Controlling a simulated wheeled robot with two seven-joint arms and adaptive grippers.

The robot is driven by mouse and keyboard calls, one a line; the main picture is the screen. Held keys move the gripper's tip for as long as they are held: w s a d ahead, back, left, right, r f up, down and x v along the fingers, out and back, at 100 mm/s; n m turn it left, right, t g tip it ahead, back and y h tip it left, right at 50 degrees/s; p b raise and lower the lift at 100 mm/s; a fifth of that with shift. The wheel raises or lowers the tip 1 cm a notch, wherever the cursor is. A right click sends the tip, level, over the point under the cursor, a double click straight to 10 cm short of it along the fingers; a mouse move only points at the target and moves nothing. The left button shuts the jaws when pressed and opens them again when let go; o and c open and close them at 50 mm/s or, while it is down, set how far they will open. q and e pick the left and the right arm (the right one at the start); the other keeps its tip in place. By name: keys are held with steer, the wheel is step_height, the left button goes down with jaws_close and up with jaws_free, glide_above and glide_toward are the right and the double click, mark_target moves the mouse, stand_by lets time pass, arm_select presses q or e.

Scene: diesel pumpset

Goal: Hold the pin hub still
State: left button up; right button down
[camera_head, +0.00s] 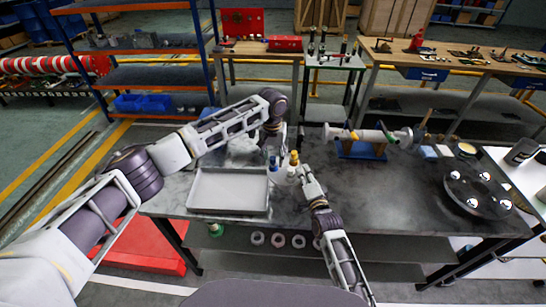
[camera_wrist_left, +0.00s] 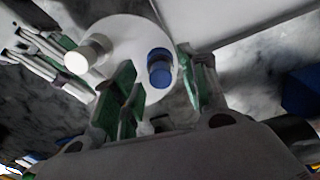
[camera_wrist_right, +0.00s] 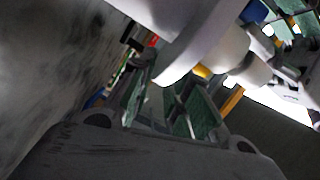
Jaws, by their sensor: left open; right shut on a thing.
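The pin hub (camera_head: 291,174) is a white disc standing on the dark table, with a blue pin (camera_head: 273,162) and a yellow-topped pin (camera_head: 294,158) showing. My right gripper (camera_head: 304,172) is shut on the hub's near right side; in the right wrist view the white hub (camera_wrist_right: 195,45) reaches down between the green-padded fingers (camera_wrist_right: 172,95). My left gripper (camera_wrist_left: 160,82) is open above the hub (camera_wrist_left: 125,45), its fingers on either side of the blue pin (camera_wrist_left: 159,68). A pale pin (camera_wrist_left: 88,54) stands to the left there. The left fingertips are unclear in the head view.
A grey tray (camera_head: 229,212) lies just left of the hub. A pipe-like shaft assembly (camera_head: 370,135) stands on a blue stand behind to the right. A dark round plate (camera_head: 478,192) is at the far right. The table between is mostly clear.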

mark_target(273, 158)
arm_select(q)
steer(key=shift+r, duration=0.1)
arm_select(e)
steer(key=shift+s+d+f, duration=0.1)
steer(key=shift+f, duration=0.4)
arm_select(q)
step_height(273, 158, up, 12)
steer(key=shift+s+a, duration=0.1)
stand_by(0.6)
arm_select(e)
steer(key=c, duration=1.3)
jaws_free()
steer(key=shift+r, duration=0.2)
steer(key=shift+r, duration=0.1)
steer(key=shift+v, duration=5.85)
arm_select(q)
steer(key=shift+f, duration=0.2)
arm_select(e)
steer(key=shift+r, duration=0.1)
